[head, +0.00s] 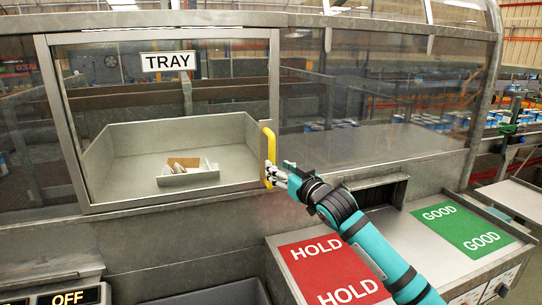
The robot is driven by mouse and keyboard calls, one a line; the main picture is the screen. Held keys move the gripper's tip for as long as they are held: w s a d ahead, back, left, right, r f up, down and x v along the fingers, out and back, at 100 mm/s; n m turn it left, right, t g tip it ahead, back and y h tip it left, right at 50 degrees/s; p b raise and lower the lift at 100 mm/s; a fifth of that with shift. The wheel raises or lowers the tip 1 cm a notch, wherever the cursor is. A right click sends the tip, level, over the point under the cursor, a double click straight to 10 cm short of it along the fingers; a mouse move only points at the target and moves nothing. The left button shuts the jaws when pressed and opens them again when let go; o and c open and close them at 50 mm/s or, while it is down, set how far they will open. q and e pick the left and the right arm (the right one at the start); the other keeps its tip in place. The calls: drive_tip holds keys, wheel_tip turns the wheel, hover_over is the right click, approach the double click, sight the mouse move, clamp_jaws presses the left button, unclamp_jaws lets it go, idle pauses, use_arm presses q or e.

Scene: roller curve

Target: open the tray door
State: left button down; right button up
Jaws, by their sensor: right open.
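The tray door (275,110) is a clear pane in a metal frame, labelled TRAY, and it looks closed. Its yellow handle (268,146) stands upright on the door's right edge. Behind the pane is a grey metal tray (115,142). My right gripper (270,174) is open at the lower end of the handle. I cannot tell whether its fingers touch the handle or are around it. My right arm comes in from the lower right. My left gripper is not in view.
A small open box (189,178) lies in the tray behind the pane. A red HOLD panel (318,256) and a green GOOD panel (462,229) lie on the counter at the right. An OFF sign (68,298) is at the lower left. A grey bin (215,293) stands below the door.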

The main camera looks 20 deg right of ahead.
sight(274, 163)
drive_tip(key=p+x, duration=0.1)
drive_tip(key=x, duration=0.2)
drive_tip(key=shift+w+r, duration=0.2)
drive_tip(key=shift+w, duration=0.15)
drive_tip(key=shift+w+a+f, duration=0.1)
drive_tip(key=shift+w+a, duration=0.05)
drive_tip(key=shift+w, duration=0.35)
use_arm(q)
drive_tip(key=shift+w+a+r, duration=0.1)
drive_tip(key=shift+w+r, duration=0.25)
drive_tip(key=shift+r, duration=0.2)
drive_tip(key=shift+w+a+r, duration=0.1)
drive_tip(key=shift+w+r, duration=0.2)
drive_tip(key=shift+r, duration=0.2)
use_arm(e)
drive_tip(key=shift+w+f, duration=0.1)
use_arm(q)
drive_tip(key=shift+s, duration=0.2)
use_arm(e)
drive_tip(key=shift+c, duration=0.4)
clamp_jaws()
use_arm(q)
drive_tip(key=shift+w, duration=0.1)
use_arm(e)
drive_tip(key=shift+w+a+f, duration=0.15)
drive_tip(key=shift+w+f, duration=0.05)
drive_tip(key=shift+f, duration=0.05)
